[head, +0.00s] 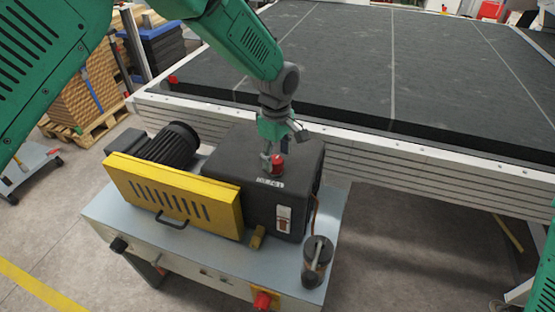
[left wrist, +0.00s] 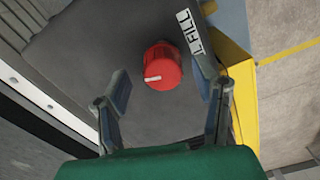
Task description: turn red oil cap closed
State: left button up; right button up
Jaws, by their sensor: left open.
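The red oil cap (head: 277,164) sits on top of the dark pump housing (head: 262,205), behind a small white label with dark lettering. In the left wrist view the cap (left wrist: 163,66) is round and ribbed with a white mark pointing left. My left gripper (head: 270,155) is above the housing at the cap. Its fingers (left wrist: 163,98) are spread apart, one to each side of the cap and short of it in the picture, with gaps between. It holds nothing.
A yellow guard (head: 172,195) and a black motor (head: 166,144) stand left of the housing on a grey cart (head: 190,255). A large dark-topped table (head: 420,60) with a white frame lies behind. A cylindrical container (head: 317,262) stands at the cart's right corner.

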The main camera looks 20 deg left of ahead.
pick_arm(q)
jog(key=shift+s+a+f, duration=0.1)
jog(key=shift+a+f, duration=0.05)
jog(key=shift+f, duration=0.4)
jog(key=shift+a+f, duration=0.1)
jog(key=shift+f, duration=0.45)
pick_arm(e)
jog(key=shift+a+r, duration=0.2)
jog(key=shift+a, duration=0.05)
pick_arm(q)
jog(key=shift+d, duration=0.15)
jog(key=shift+d, duration=0.15)
jog(key=c, duration=1.1)
jog(key=shift+c, duration=0.2)
pick_arm(e)
jog(key=shift+s+d, duration=0.1)
jog(key=shift+d, duration=0.1)
pick_arm(q)
jog(key=shift+r, duration=0.1)
pick_arm(e)
jog(key=shift+a, duration=0.1)
